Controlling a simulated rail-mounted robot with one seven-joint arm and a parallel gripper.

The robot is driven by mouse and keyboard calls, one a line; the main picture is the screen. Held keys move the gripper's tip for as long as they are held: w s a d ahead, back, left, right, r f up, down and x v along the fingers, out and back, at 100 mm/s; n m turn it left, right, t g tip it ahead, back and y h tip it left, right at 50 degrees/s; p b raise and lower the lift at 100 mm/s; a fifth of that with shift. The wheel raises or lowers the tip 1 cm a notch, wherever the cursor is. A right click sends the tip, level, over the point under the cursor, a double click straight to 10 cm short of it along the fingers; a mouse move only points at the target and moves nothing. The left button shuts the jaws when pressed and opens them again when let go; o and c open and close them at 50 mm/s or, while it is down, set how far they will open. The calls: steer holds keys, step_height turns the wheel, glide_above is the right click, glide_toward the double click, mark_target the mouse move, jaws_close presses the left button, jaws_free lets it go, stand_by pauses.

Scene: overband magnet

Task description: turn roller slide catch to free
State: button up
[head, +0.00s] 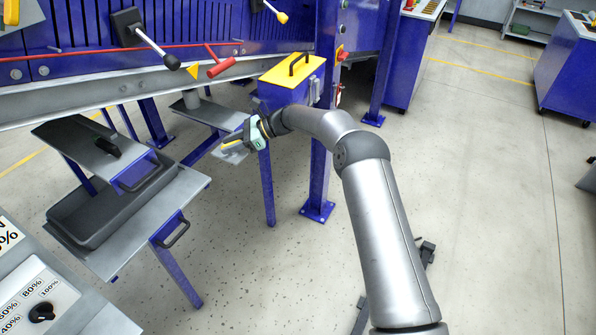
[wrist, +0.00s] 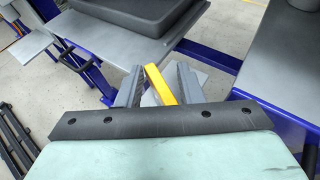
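A yellow bar (wrist: 160,85), which may be the handle of the roller slide catch, lies slanted between the two fingers of my gripper (wrist: 158,86) in the wrist view. Gaps show between the bar and the fingers, which stand apart on either side of it. I cannot tell whether either finger touches it. In the head view my gripper (head: 234,144) is small, beside the grey plate below the blue frame, with a little yellow at its fingers. The rest of the catch is hidden, and its setting cannot be read.
A yellow-topped box (head: 292,70) stands close behind my wrist. A grey tray (head: 105,205) and shelf plates are to the left. A black-knobbed lever (head: 150,42) and a red T-handle (head: 220,66) sit above. Floor to the right is mostly clear.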

steer(key=shift+m+t, duration=0.9)
steer(key=shift+t, duration=0.1)
steer(key=shift+f+m+t+b, duration=0.25)
steer(key=shift+m+t+b, duration=0.75)
steer(key=shift+t, duration=0.2)
steer(key=m+t+b, duration=0.1)
steer(key=t+b, duration=0.1)
steer(key=b, duration=0.1)
steer(key=m+t+h+b, duration=0.1)
steer(key=m+b, duration=0.1)
steer(key=b, duration=0.1)
steer(key=shift+f+t+b, duration=0.2)
steer(key=shift+t+b, duration=0.15)
steer(key=shift+t, duration=0.05)
steer(key=a+r+v, duration=0.1)
steer(key=v, duration=1.7)
steer(key=s+d+r+n+g+h+p, duration=0.2)
steer(key=s+d+n+h+p, duration=0.2)
steer(key=s, duration=0.9)
steer(key=shift+d+r+n+g+p, duration=0.2)
steer(key=shift+d+n+g+p, duration=0.2)
steer(key=shift+d+n, duration=1.85)
steer(key=shift+s+a+n, duration=0.1)
steer(key=shift+a+n, duration=0.35)
steer(key=shift+a, duration=0.15)
